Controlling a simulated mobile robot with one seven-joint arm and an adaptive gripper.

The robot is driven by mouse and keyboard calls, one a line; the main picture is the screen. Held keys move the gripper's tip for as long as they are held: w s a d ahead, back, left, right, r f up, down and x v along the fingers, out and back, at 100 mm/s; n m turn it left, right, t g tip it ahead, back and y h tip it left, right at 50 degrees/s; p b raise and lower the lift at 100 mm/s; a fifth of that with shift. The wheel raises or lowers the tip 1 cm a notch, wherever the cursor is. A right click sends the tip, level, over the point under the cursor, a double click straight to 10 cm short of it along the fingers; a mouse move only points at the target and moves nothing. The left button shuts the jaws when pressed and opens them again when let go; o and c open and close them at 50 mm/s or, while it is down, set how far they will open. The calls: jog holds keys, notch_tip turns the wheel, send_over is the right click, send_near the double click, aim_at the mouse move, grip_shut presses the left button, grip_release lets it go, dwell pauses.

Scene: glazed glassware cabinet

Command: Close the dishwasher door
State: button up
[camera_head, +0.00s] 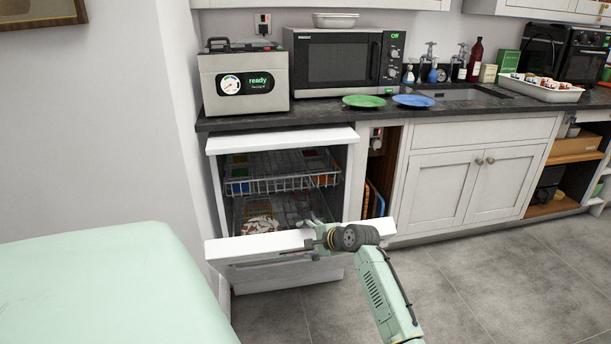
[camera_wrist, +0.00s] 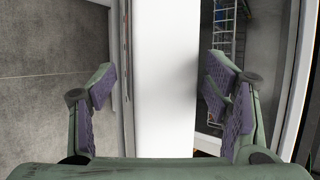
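The white dishwasher door (camera_head: 262,246) is partly open, tilted forward, with its top edge facing up below the counter. Behind it, the open dishwasher shows an upper rack (camera_head: 285,183) and a lower rack with some dishes. My gripper (camera_head: 313,238) is at the right part of the door's top edge. In the wrist view my gripper (camera_wrist: 163,88) is open, its purple-padded fingers on either side of the white door edge (camera_wrist: 166,60). Gaps show between both fingers and the door edge in that view. The contact at the fingertips cannot be made out.
A grey appliance (camera_head: 244,82) and a microwave (camera_head: 344,62) stand on the dark counter above, with a green plate (camera_head: 364,101) and a blue plate (camera_head: 413,100). White cupboards (camera_head: 465,188) are to the right. The floor (camera_head: 500,275) in front of them is clear.

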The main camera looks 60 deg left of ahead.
jog(key=w+d+r+p, duration=0.1)
jog(key=d+r+p, duration=0.5)
jog(key=r+p, duration=0.1)
jog(key=shift+w+d+r, duration=0.2)
jog(key=shift+w+r, duration=0.1)
jog(key=shift+r, duration=0.1)
dwell(0.6)
jog(key=shift+c, duration=0.6)
